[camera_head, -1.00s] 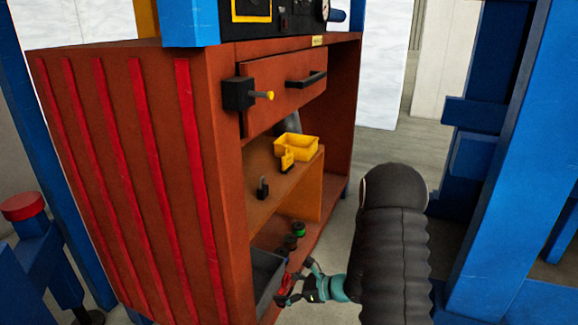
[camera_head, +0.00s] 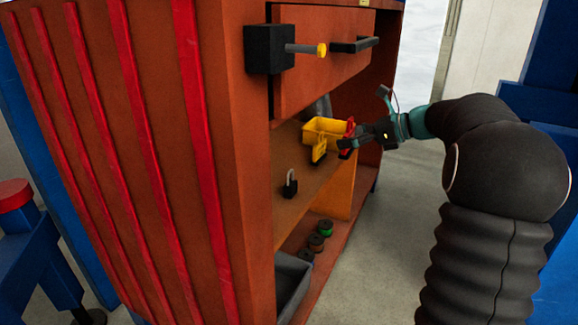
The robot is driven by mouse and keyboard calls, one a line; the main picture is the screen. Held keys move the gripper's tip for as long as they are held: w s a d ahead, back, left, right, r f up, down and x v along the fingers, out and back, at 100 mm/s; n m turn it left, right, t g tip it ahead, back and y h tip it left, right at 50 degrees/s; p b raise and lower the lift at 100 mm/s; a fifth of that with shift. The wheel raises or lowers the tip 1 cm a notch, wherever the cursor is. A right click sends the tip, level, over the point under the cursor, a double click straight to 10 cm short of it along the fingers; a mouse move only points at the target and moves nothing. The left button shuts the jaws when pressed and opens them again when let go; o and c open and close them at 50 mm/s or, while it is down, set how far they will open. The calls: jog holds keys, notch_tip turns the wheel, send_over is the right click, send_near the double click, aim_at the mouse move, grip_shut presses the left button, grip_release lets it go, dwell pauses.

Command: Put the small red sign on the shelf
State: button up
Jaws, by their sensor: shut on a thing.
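My gripper (camera_head: 352,139) is shut on the small red sign (camera_head: 349,130). It holds the sign at the front edge of the shelf (camera_head: 292,226), just right of a yellow bin. The fingers hide part of the sign. I cannot tell whether the sign touches the shelf or the bin. The shelf is the middle board inside the open orange cabinet, below the drawer.
On the shelf are a yellow bin (camera_head: 322,128), a yellow tag-like object (camera_head: 319,149) and a dark padlock (camera_head: 290,184). Below are a grey bin (camera_head: 290,278) and several spools (camera_head: 316,242). A drawer handle (camera_head: 356,45) and a yellow-tipped rod (camera_head: 305,49) stick out above.

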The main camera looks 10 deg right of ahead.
jog(key=shift+r, duration=0.75)
jog(key=shift+w+a+r, duration=0.1)
jog(key=shift+w+a, duration=0.1)
jog(key=shift+a, duration=0.05)
jog(key=b+x, duration=0.1)
jog(key=x, duration=0.3)
jog(key=s+f+x, duration=0.1)
jog(key=x, duration=0.3)
jog(key=s+b+x, duration=0.1)
jog(key=x, duration=0.3)
jog(key=shift+a+f+b, duration=0.3)
jog(key=shift+f, duration=0.15)
jog(key=shift+w+f+b, duration=0.1)
jog(key=shift+f+b, duration=0.45)
jog(key=shift+f, duration=1.4)
jog(key=shift+f, duration=0.2)
jog(key=o, duration=1.1)
jog(key=shift+c, duration=0.2)
jog(key=shift+r, duration=0.15)
